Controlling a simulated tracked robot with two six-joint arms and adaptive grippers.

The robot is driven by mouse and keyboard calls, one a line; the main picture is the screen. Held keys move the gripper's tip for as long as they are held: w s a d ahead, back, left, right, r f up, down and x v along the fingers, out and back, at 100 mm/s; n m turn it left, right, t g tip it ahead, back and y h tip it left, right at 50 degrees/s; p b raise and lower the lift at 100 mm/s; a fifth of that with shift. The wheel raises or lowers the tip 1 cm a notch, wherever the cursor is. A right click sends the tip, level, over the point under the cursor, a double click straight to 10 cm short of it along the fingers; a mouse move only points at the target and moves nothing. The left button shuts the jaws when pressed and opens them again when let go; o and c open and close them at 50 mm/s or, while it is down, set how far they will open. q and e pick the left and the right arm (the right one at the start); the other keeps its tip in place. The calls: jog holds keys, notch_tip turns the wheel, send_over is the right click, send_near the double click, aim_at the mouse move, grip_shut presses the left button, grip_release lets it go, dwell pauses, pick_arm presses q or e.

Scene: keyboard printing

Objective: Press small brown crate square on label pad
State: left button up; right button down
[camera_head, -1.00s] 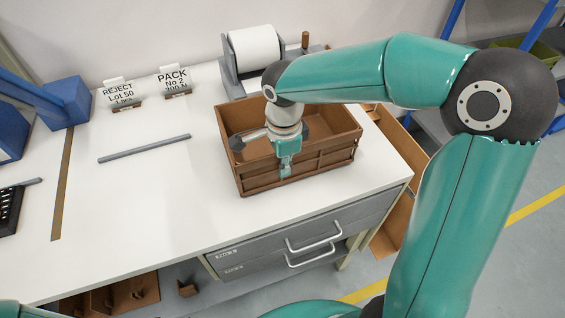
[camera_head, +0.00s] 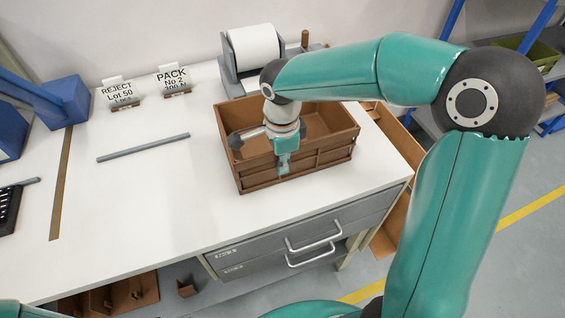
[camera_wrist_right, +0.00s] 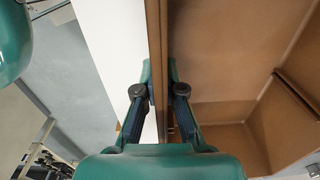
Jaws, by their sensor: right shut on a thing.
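The small brown crate (camera_head: 330,155) stands on the white table in the head view, open at the top, with a bare inside. In the right wrist view its wall (camera_wrist_right: 157,35) runs between my fingers, with the crate's inside (camera_wrist_right: 225,60) on the right. My right gripper (camera_head: 283,169) points down at the crate's front wall. It is shut on that wall, one finger on each side, as the right wrist view (camera_wrist_right: 165,95) shows. I cannot make out a label pad; the crate hides the table beneath it. My left gripper is out of view.
A paper roll on a grey stand (camera_head: 254,48) is behind the crate. A grey bar (camera_head: 145,147), a REJECT sign (camera_head: 119,93) and a PACK sign (camera_head: 174,80) are to the left. The table's front edge, above grey drawers (camera_head: 300,240), is close.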

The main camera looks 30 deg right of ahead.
jog(key=shift+w+d, duration=0.15)
jog(key=shift+w, duration=0.6)
jog(key=shift+s, duration=0.1)
jog(key=shift+s+a+b, duration=0.2)
jog(key=shift+s+b, duration=0.2)
jog(key=shift+s, duration=0.3)
jog(key=shift+s+a+b, duration=0.15)
jog(key=shift+s+b, duration=0.25)
jog(key=shift+s, duration=0.3)
jog(key=c, duration=1.2)
grip_release()
jog(key=shift+f, duration=0.1)
notch_tip(320, 180, up, 7)
jog(key=p, duration=0.5)
